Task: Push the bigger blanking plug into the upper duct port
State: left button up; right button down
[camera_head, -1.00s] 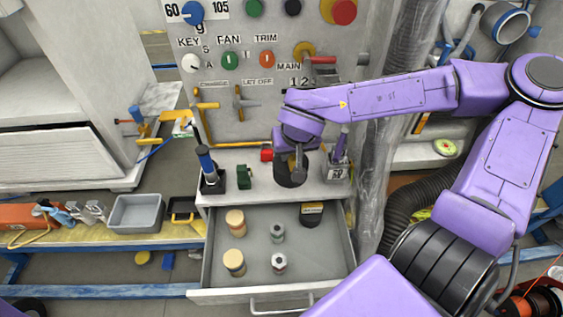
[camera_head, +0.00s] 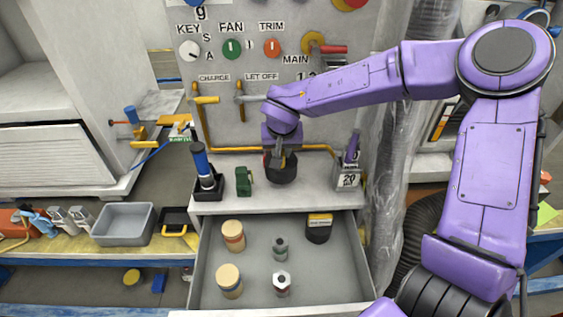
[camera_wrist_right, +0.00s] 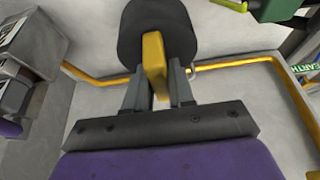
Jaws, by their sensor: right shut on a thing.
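The bigger blanking plug is a thick black disc (camera_head: 280,171) with a yellow grip tab. It is at the shelf top above the open drawer; I cannot tell whether it touches the shelf. In the right wrist view the black body (camera_wrist_right: 152,22) is ahead of the fingers, its yellow tab (camera_wrist_right: 154,62) between them. My right gripper (camera_head: 283,156) points down and is shut on this tab; its fingers also show in the wrist view (camera_wrist_right: 158,88). The upper duct port cannot be made out with certainty. My left gripper is not in view.
A blue-handled tool (camera_head: 202,165) in a black stand and a green block (camera_head: 243,181) stand left of the plug. A grey holder (camera_head: 347,178) stands right. The open drawer (camera_head: 255,287) holds several items. A plastic-wrapped duct (camera_head: 396,130) rises at the right.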

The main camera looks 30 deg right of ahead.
notch_tip(320, 180, down, 3)
jog(key=shift+w+f+b, duration=0.1)
jog(key=shift+f+b, duration=0.05)
jog(key=shift+b, duration=0.2)
jog(key=c, duration=1)
grip_release()
jog(key=shift+f, duration=0.15)
jog(key=shift+o, duration=0.2)
